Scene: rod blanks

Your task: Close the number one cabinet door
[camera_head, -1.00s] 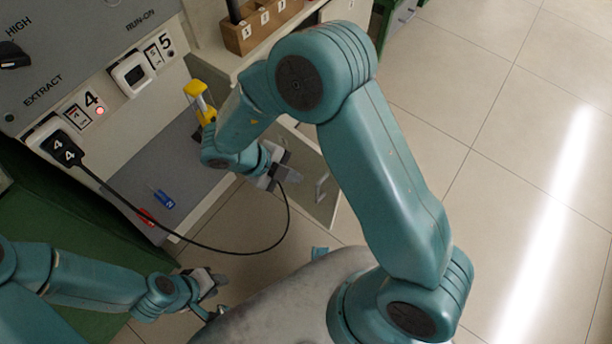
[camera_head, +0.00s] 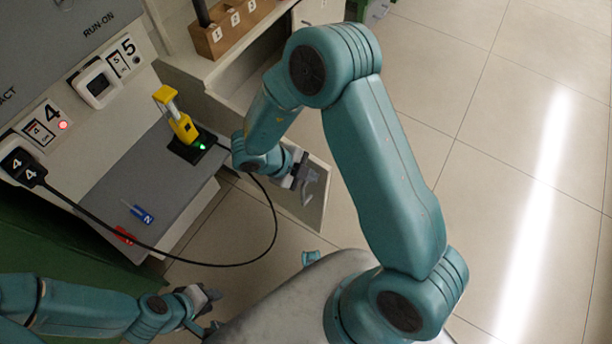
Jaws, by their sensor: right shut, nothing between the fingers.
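A cabinet door (camera_head: 311,211) stands open below the counter, a pale flat panel with a thin bar handle (camera_head: 309,188). I see no number on it. My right gripper (camera_head: 303,176) is shut and empty, right by the handle and in front of the door's upper part. I cannot tell whether it touches the door. My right forearm hides the hinge side and the cabinet opening. My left gripper (camera_head: 214,311) is open and empty, low at the left, well away from the door.
A grey shelf (camera_head: 100,200) holds a blue screwdriver (camera_head: 138,212), a red one (camera_head: 124,235) and a yellow tool (camera_head: 176,120) in a black base. A black cable (camera_head: 215,264) loops from plug 4 (camera_head: 22,168). A wooden numbered block (camera_head: 226,36) stands above. Tiled floor at right is clear.

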